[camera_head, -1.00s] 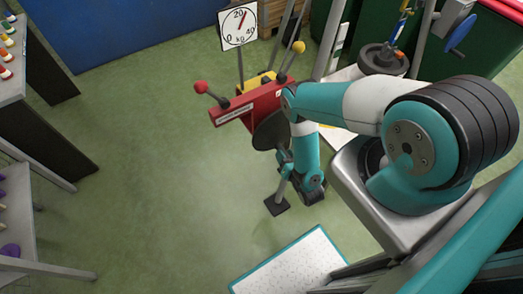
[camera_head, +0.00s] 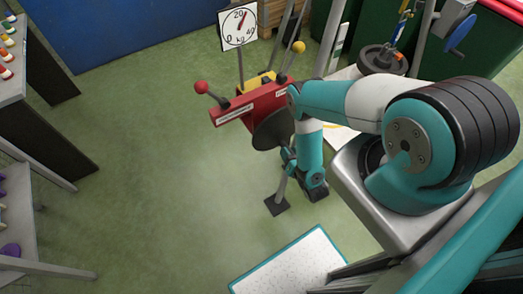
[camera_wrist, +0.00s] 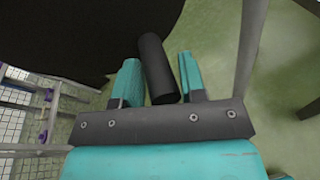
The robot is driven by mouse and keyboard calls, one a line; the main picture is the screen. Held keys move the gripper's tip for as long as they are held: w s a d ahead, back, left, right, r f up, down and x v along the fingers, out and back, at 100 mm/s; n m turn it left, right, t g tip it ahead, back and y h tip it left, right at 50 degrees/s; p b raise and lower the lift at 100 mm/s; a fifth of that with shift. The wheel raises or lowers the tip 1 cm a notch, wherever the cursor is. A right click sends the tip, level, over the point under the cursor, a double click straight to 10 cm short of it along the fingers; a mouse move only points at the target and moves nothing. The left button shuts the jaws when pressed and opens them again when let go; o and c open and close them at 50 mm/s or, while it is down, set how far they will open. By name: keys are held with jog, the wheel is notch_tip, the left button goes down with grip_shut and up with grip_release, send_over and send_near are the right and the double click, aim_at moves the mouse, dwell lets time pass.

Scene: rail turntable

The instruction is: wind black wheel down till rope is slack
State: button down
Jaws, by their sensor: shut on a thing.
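The black wheel (camera_head: 271,132) shows in the head view as a dark disc below a red panel, partly hidden by my arm. In the wrist view it is the large dark shape (camera_wrist: 70,35) at upper left. Its black cylindrical handle (camera_wrist: 160,82) lies between the two teal fingers of my gripper (camera_wrist: 157,62), which is shut on it. In the head view my gripper (camera_head: 287,157) is at the wheel's lower right edge. The rope cannot be made out clearly. A dial gauge (camera_head: 238,27) marked kg has its red needle near 20, slightly right of upright.
The red panel (camera_head: 250,104) carries a red-knobbed lever (camera_head: 201,87) and a yellow-knobbed lever (camera_head: 298,47). A dark round weight (camera_head: 382,60) stands at the back right, near a blue wheel (camera_head: 462,33). Shelves line the left side. The green floor between is clear.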

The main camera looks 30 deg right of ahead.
jog(key=shift+w+d+r, duration=0.1)
jog(key=shift+d+r, duration=0.05)
jog(key=shift+d, duration=0.3)
jog(key=shift+w+d+r, duration=0.1)
jog(key=shift+d+r, duration=0.05)
jog(key=shift+d, duration=0.25)
jog(key=c, duration=0.7)
grip_release()
jog(key=shift+s, duration=0.1)
jog(key=s+p, duration=0.5)
jog(key=s, duration=0.3)
jog(key=shift+p, duration=0.3)
